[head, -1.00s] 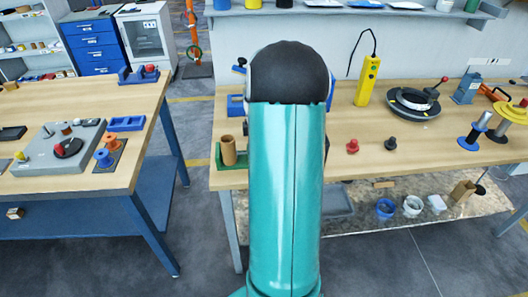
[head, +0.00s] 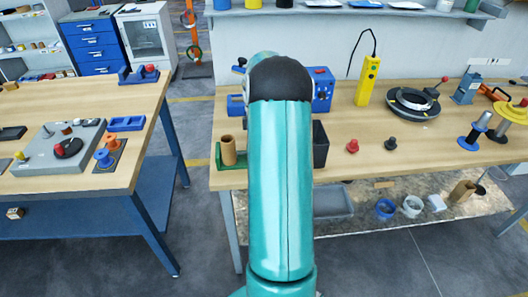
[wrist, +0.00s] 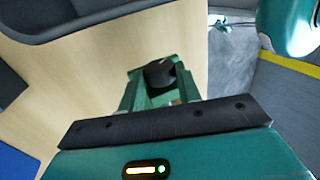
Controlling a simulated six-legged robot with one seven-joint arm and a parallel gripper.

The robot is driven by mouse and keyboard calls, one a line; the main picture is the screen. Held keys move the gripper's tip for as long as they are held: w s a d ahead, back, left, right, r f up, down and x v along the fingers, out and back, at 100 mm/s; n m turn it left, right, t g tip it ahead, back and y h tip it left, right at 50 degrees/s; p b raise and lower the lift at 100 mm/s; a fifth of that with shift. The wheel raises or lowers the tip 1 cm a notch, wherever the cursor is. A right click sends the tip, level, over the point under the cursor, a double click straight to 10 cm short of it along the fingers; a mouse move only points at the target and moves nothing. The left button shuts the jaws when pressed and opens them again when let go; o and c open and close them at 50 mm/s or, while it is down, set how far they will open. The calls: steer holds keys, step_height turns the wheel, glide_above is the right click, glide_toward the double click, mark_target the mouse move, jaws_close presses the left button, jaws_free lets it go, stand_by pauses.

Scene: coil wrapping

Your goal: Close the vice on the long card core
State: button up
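The long card core (head: 228,150) is a brown tube standing upright at the front left of the right-hand bench, on the green vice (head: 233,178). Whether the jaw touches the core is too small to tell. My gripper is hidden behind my teal arm in the head view. In the wrist view, green parts (wrist: 130,93) and a black rounded knob (wrist: 160,73) show just beyond the black bar of my gripper. I cannot separate fingers from vice there, nor tell whether the gripper holds the knob.
A black bin (head: 320,146) stands right of my arm, with a blue machine (head: 322,88) behind it. A red knob (head: 352,146) and a dark knob (head: 390,143) stand further right. The bench edge drops to the floor (wrist: 232,68) at right in the wrist view.

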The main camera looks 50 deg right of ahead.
steer(key=shift+o, duration=1)
steer(key=shift+s+a+r+t+h, duration=0.15)
steer(key=shift+s+a+t+h, duration=0.1)
steer(key=shift+t+h, duration=0.95)
steer(key=shift+h, duration=0.2)
steer(key=shift+s, duration=0.1)
steer(key=shift+s+a+t+h, duration=0.15)
steer(key=shift+a+t+h, duration=0.15)
steer(key=shift+t+h, duration=0.9)
steer(key=shift+h, duration=0.2)
